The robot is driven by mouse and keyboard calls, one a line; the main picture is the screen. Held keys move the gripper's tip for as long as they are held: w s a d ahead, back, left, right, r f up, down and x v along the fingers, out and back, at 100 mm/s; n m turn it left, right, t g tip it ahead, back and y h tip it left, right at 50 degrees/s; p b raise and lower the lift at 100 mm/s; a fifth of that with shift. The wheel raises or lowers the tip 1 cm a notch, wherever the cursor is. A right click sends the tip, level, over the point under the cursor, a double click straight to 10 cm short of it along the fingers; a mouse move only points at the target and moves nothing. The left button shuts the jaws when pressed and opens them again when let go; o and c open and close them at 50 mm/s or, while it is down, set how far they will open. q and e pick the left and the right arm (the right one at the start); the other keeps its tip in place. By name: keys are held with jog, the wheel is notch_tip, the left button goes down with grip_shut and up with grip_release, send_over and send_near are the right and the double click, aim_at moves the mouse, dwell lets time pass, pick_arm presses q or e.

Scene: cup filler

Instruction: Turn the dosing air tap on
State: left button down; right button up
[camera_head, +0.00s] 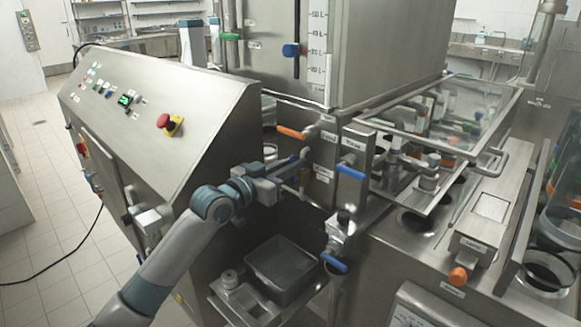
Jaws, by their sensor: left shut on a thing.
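My left gripper (303,157) reaches in from the lower left to the pipework at the front of the steel machine. Its jaws are shut on a small part beside the labelled valve plates, which looks like a tap handle; the jaws hide most of it. An orange tap handle (290,133) sticks out to the left just above the jaws. A blue tap handle (350,172) is to their right, and another blue tap handle (335,263) is lower down. The labels are too small to read surely, so I cannot tell which is the dosing air tap. My right gripper is not in view.
A sloped control panel (205,100) with a red emergency button (163,120) stands at the left. A steel tray (284,262) lies below my gripper. A clear-lidded frame (440,110) and an orange knob (458,276) are at the right. Tiled floor is free at the far left.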

pick_arm(q)
jog(key=shift+s+d+f+m, duration=0.1)
jog(key=shift+m, duration=0.2)
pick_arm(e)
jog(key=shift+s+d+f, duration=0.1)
pick_arm(q)
jog(key=c, duration=1.8)
grip_release()
jog(key=shift+s, duration=0.1)
